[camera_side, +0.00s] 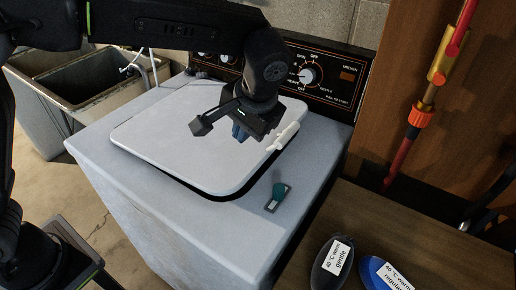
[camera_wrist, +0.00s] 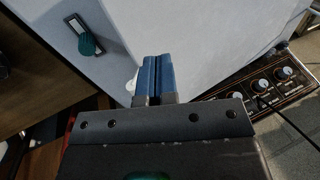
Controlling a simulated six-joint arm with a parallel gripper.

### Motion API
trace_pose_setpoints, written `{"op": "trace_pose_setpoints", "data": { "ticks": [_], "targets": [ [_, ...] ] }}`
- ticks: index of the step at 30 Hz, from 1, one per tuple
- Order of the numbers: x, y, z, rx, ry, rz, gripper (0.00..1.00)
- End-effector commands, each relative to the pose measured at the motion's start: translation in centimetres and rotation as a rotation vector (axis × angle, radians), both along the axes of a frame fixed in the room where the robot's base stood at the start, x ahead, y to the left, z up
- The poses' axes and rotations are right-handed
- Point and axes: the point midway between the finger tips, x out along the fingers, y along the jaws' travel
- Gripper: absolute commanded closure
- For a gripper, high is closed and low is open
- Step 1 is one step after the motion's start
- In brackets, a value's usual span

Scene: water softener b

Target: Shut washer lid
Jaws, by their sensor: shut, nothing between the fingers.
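The washer lid (camera_side: 180,142) is a pale, round-cornered panel lying flat or nearly flat over the opening in the washer top. A dark gap shows along its front right edge. It also fills much of the wrist view (camera_wrist: 210,50). The washer (camera_side: 120,190) is a pale blue-grey box with a worn front. My gripper (camera_side: 239,132) is above the right back part of the lid, and its blue fingers (camera_wrist: 155,78) are together with nothing between them. I cannot tell whether the fingertips touch the lid. A white part (camera_side: 284,136) sits at the lid's right edge.
A black control panel (camera_side: 318,78) with knobs stands along the washer's back. A teal switch (camera_side: 279,192) is on the washer top, right of the lid. Two labelled objects (camera_side: 333,262) (camera_side: 380,274) lie on a wooden surface at right. A sink (camera_side: 85,85) stands at left, red pipes (camera_side: 418,118) at right.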

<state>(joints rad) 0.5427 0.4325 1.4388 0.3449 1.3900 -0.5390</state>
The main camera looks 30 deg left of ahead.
Motion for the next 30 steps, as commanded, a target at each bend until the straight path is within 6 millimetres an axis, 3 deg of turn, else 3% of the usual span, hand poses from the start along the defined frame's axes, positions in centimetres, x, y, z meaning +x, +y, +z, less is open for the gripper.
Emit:
{"op": "trace_pose_setpoints", "data": {
  "ticks": [6, 12, 17, 30],
  "targets": [
    [2.5, 0.7, 5.2, -0.351, 0.069, 0.078, 1.00],
    [3.3, 0.7, 6.8, -0.461, 0.076, 0.083, 1.00],
    [3.2, 0.4, 5.1, -0.463, 0.079, 0.082, 1.00],
    [3.1, -0.6, -3.6, -0.461, 0.080, 0.082, 1.00]
  ]
}}
